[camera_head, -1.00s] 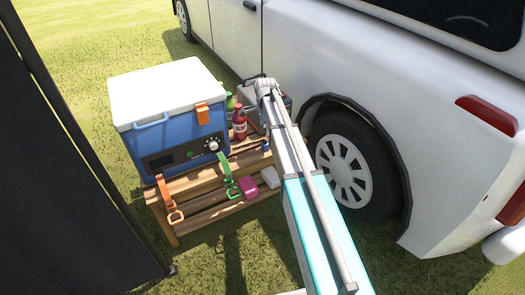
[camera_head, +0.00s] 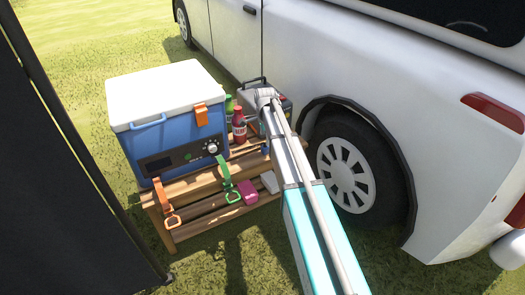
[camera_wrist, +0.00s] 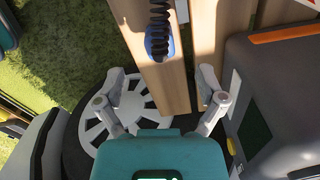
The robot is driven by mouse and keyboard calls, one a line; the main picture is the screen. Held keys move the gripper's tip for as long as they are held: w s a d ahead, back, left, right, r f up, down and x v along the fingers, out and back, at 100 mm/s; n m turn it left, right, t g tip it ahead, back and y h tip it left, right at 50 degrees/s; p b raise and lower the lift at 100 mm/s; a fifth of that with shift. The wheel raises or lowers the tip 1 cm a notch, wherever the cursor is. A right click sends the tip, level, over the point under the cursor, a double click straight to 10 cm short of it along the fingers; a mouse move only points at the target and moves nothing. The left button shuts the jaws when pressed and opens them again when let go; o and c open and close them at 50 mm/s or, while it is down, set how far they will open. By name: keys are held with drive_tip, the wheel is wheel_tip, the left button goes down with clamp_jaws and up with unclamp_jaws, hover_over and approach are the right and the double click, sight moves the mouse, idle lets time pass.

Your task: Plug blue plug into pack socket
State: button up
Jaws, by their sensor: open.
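The blue plug (camera_wrist: 150,46) shows at the top middle of the wrist view, with a black coiled cord (camera_wrist: 159,22) over it, by a wooden slat. In the head view a small blue bit (camera_head: 264,149) beside my arm looks like the same plug. My gripper (camera_wrist: 160,78) is open and empty, its two fingers spread wide, with the plug ahead between their lines. The dark grey power pack (camera_wrist: 262,62) with an orange stripe stands at the right of the wrist view. In the head view the pack (camera_head: 286,104) is partly behind my arm. I cannot make out its socket.
A blue cooler with a white lid (camera_head: 168,95) stands on the slatted wooden bench (camera_head: 205,207). Bottles (camera_head: 239,124) stand beside it, and orange and green straps (camera_head: 226,178) hang at the front. A white van (camera_head: 400,120) with its wheel (camera_head: 345,172) is close on the right.

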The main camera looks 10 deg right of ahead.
sight(265, 147)
drive_tip(key=shift+s+f+b, duration=0.2)
drive_tip(key=shift+f+b, duration=2.35)
drive_tip(key=shift+f, duration=0.05)
drive_tip(key=c, duration=1.2)
drive_tip(key=shift+o, duration=0.2)
drive_tip(key=shift+r, duration=0.15)
drive_tip(key=shift+r+p, duration=0.9)
drive_tip(key=shift+p, duration=0.2)
drive_tip(key=s+r+p, duration=1.1)
drive_tip(key=s, duration=0.3)
drive_tip(key=shift+d, duration=0.4)
